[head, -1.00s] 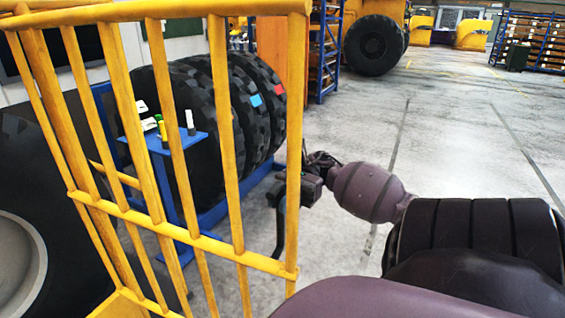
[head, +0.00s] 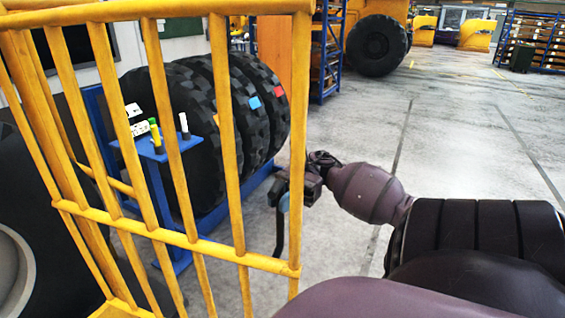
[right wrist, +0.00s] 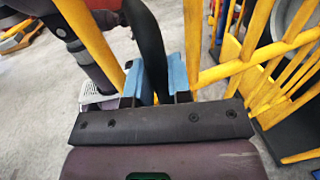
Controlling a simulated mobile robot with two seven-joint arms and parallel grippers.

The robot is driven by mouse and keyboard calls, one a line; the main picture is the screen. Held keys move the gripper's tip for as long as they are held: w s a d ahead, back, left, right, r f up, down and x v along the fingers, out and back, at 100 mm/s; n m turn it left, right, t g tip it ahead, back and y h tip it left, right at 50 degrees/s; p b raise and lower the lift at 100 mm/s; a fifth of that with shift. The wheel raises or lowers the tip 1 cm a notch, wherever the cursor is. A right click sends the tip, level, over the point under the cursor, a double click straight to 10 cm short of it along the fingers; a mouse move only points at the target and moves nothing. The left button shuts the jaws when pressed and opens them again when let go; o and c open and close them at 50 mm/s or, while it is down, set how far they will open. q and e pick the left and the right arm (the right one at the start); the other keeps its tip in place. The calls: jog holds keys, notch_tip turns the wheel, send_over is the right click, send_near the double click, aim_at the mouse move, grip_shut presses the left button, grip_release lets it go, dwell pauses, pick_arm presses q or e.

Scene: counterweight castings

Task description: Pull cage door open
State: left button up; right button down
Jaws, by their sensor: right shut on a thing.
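The yellow barred cage door (head: 170,238) fills the left of the head view, and its bars also show in the right wrist view (right wrist: 192,45). A black bar-like handle (head: 279,232) hangs beside the door's right end post. My right gripper (head: 286,195) is at that post, partly hidden behind it. In the right wrist view, my right gripper's blue fingers (right wrist: 157,80) are shut on the black handle (right wrist: 148,40), with a yellow bar close beside the right finger. My left gripper is not in view.
Large black tyres (head: 262,105) stand on a blue rack behind the bars. A small blue shelf (head: 150,150) holds bottles. Another big tyre with a pale hub (head: 12,265) is at far left. The concrete floor (head: 450,130) beyond my right arm is clear.

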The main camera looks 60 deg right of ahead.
jog(key=c, duration=1.4)
grip_release()
jog(key=o, duration=0.3)
jog(key=shift+w+a, duration=0.1)
jog(key=shift+w, duration=0.1)
jog(key=shift+s, duration=0.1)
jog(key=d, duration=0.3)
jog(key=s+d+b, duration=0.1)
jog(key=d, duration=0.7)
jog(key=shift+s, duration=0.2)
